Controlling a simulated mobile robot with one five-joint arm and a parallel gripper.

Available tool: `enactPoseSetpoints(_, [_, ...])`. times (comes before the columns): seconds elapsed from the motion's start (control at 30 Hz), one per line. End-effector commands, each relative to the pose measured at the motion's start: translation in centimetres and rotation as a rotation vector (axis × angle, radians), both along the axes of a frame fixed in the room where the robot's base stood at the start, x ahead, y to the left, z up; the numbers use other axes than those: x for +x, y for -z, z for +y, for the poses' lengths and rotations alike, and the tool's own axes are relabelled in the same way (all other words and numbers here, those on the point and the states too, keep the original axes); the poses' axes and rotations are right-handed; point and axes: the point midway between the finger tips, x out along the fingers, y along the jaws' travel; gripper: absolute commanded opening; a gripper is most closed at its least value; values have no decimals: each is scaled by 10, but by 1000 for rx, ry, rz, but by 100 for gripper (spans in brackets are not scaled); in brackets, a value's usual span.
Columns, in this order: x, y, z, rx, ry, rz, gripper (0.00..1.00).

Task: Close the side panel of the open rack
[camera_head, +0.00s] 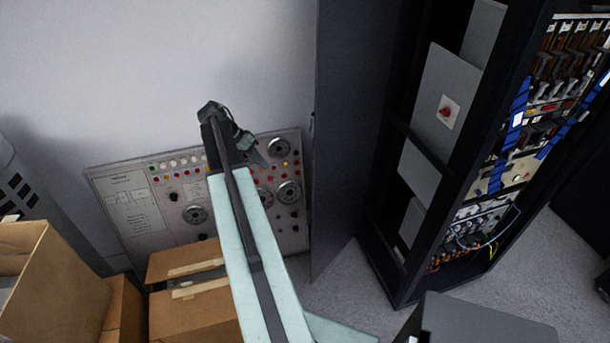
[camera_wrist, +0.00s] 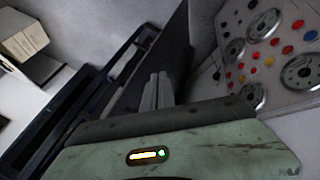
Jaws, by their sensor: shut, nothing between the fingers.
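The open rack (camera_head: 400,150) stands right of centre in the head view, a tall black frame with grey plates inside its open side. Its dark side panel (camera_head: 345,130) stands swung out to the left of that opening. In the wrist view the panel (camera_wrist: 181,55) is a dark slab just beyond my fingers, and part of the black rack frame (camera_wrist: 90,90) shows to its left. My gripper (camera_head: 262,160) is to the left of the panel, in front of the control board. In the wrist view my gripper (camera_wrist: 157,90) has its grey fingers together and empty. I cannot tell whether they touch the panel.
A control board (camera_head: 150,215) with dials and coloured buttons leans against the wall behind my arm. Cardboard boxes (camera_head: 195,315) stand at the lower left. A dark grey box (camera_head: 480,325) is at the bottom right. Grey floor (camera_head: 340,290) is clear between the boxes and the rack.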

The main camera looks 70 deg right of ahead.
Motion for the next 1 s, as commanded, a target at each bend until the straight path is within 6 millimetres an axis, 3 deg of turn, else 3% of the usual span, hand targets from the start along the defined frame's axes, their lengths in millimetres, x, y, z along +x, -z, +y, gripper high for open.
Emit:
enactPoseSetpoints(0.03, [-19, -6, -23, -29, 72, 11, 0])
enactPoseSetpoints(0.17, [-48, -12, -45, -76, 170, 31, 0])
enactPoseSetpoints(0.37, [-54, -4, -46, -82, 179, 33, 0])
enactPoseSetpoints(0.87, [-109, 81, -64, -80, 175, 31, 0])
enactPoseSetpoints(0.9, [-118, 70, -59, -80, 174, 32, 0])
enactPoseSetpoints(1.0, [-131, 69, -54, -80, 174, 31, 0])
